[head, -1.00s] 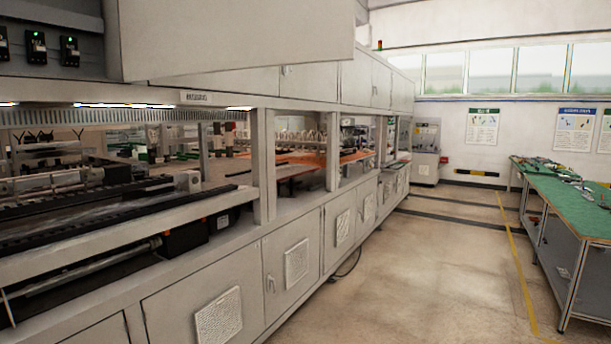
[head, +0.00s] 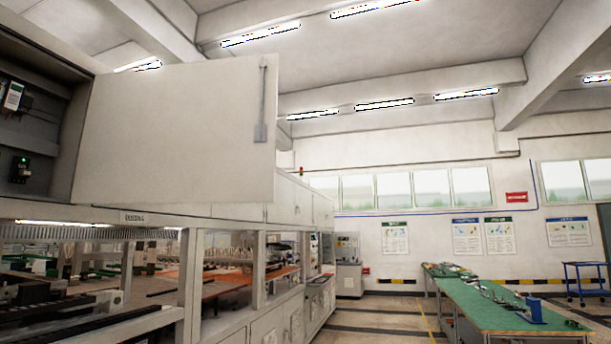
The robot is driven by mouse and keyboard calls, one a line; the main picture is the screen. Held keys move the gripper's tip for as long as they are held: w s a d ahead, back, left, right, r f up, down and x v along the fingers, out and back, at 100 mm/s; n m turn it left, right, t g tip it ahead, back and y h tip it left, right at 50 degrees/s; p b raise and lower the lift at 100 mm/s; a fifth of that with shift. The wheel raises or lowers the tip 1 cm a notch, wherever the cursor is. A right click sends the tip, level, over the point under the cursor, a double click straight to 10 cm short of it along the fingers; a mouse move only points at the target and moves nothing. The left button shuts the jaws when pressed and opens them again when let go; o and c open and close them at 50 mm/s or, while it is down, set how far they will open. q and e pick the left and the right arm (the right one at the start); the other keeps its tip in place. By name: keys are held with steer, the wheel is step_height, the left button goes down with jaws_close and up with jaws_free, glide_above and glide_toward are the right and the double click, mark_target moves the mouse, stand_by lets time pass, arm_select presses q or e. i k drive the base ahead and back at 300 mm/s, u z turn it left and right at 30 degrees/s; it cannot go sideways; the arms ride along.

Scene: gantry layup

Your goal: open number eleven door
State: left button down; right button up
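A large cream cabinet door (head: 175,135) stands swung open at the upper left, with a vertical latch rod (head: 262,100) on its face near the free edge. The open cabinet (head: 35,130) behind it shows dark inside, with electrical devices (head: 20,168) mounted in it. More upper doors (head: 290,202) farther along the machine look shut. No door number is readable, so I cannot tell which is number eleven. Neither of my grippers is in view.
The long machine (head: 150,215) runs along the left, with open bays below the upper cabinets. A green-topped workbench (head: 490,310) stands on the right. Floor (head: 375,325) between them is clear. A blue cart (head: 588,285) stands at the far right.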

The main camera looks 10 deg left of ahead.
mark_target(182, 132)
steer(key=z, duration=0.3)
steer(key=k, duration=0.6)
steer(key=u, duration=0.55)
steer(key=i, duration=0.75)
steer(key=u, duration=0.8)
steer(key=i, duration=0.95)
steer(key=z, duration=0.2)
